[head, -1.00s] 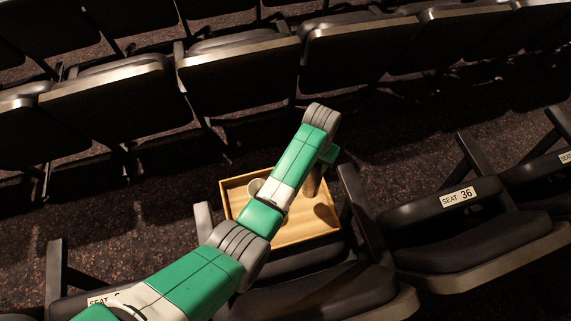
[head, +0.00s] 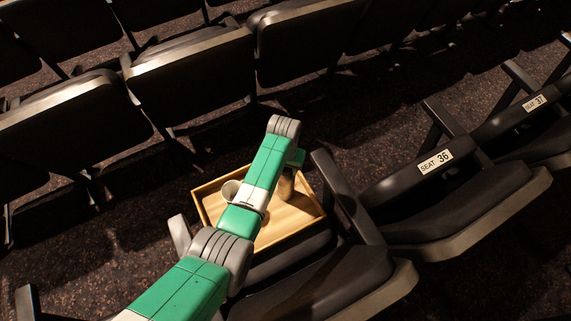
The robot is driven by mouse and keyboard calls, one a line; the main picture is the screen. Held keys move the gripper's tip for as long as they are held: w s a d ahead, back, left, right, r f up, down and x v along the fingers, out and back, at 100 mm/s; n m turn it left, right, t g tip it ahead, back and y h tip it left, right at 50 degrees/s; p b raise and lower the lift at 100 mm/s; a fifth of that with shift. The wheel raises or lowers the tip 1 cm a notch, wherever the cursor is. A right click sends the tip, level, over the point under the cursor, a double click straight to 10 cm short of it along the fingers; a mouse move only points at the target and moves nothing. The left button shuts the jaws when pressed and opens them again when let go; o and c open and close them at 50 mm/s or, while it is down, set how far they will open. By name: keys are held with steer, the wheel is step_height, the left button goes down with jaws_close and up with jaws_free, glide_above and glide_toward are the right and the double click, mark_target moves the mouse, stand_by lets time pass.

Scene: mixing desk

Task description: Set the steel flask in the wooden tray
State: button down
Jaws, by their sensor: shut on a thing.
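The wooden tray (head: 283,224) is a light, shallow rectangular box with a raised rim, in the middle of the head view among the seats. The steel flask (head: 286,187) is a dull, brownish cylinder. It stands about upright over the tray's right half, inside the rim as seen from here. My gripper (head: 290,169) is at the flask's top, shut on it. The fingers are small and partly hidden by my arm. I cannot tell whether the flask's base touches the tray floor.
A pale cup (head: 229,188) is in the tray's left part, partly behind my arm. Dark folding seats surround the tray; one is labelled SEAT 36 (head: 435,161). A seat armrest (head: 346,196) rises close to the tray's right side. Carpet shows behind the tray.

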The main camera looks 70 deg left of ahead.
steer(key=shift+w+a+r, duration=0.1)
steer(key=shift+r, duration=0.05)
steer(key=c, duration=0.7)
jaws_free()
steer(key=shift+c, duration=0.2)
step_height(320, 180, up, 12)
steer(key=p, duration=0.5)
